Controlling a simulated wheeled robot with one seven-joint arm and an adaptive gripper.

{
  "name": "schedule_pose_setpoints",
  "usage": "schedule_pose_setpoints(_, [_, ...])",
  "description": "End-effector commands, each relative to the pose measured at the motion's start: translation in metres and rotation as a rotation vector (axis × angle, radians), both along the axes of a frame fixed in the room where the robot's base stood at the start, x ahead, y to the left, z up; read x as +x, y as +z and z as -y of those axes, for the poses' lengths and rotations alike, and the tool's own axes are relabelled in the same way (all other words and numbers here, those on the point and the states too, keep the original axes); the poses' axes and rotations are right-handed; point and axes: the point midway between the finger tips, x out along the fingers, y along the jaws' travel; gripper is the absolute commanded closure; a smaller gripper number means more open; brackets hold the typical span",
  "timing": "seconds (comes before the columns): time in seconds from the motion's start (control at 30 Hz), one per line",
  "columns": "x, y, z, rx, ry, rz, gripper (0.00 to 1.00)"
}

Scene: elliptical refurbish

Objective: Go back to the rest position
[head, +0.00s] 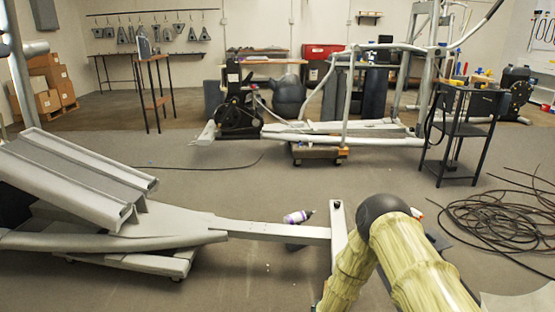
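My arm (405,262) rises at the lower right of the head view, in a pale yellow-green ribbed cover with a dark rounded joint at its top. The arm is bent at that joint, and both segments run down toward the bottom edge. My gripper is not in view, so I cannot see whether it is open or holds anything. A white and purple bottle (297,217) lies on the floor beside a pale metal beam (268,231), left of my arm.
A grey elliptical frame (135,238) fills the left foreground. Black cable (497,220) lies coiled on the right floor. A dark tool stand (463,133) stands behind it. Another elliptical (330,130) is farther back, and a small table (157,100) stands back left. Mid-left carpet is mostly clear.

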Motion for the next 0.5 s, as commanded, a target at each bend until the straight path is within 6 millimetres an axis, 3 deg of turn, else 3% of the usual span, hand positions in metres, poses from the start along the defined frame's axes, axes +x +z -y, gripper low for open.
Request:
schedule_pose_setpoints(0.1, [-0.064, -0.024, 0.001, 0.057, 0.1, -0.19, 0.44])
schedule_pose_setpoints(0.23, [-0.137, -0.04, 0.007, 0.112, 0.177, -0.391, 0.44])
schedule_pose_setpoints(0.5, [-0.29, -0.038, 0.025, 0.208, 0.254, -0.775, 0.44])
